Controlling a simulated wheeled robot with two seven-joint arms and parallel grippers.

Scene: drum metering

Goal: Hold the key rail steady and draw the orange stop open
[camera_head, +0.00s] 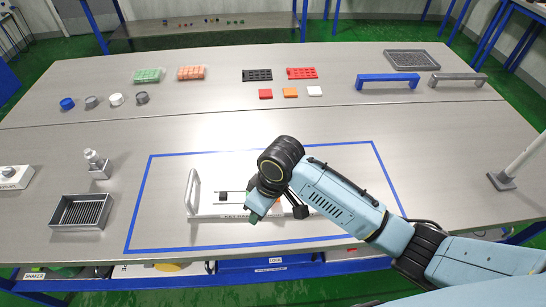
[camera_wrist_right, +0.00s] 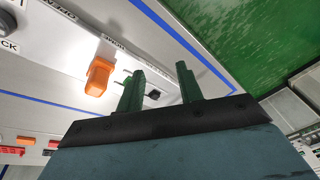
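The key rail (camera_head: 206,204) is a low white unit with an upright white handle at its left end, inside the blue-taped area of the table. Its white, labelled face (camera_wrist_right: 60,40) fills the upper left of the right wrist view. The orange stop (camera_wrist_right: 98,76) stands out from that face. The orange stop is beside the left finger, not between the fingers. In the head view this gripper (camera_head: 256,210) is over the rail's middle. My left gripper is not in view.
A grey ribbed tray (camera_head: 81,212) and a small dispenser (camera_head: 97,164) stand left of the tape. Blue (camera_head: 387,81) and grey (camera_head: 458,79) bar handles, colored blocks and caps lie at the back. The table between them and the tape is clear.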

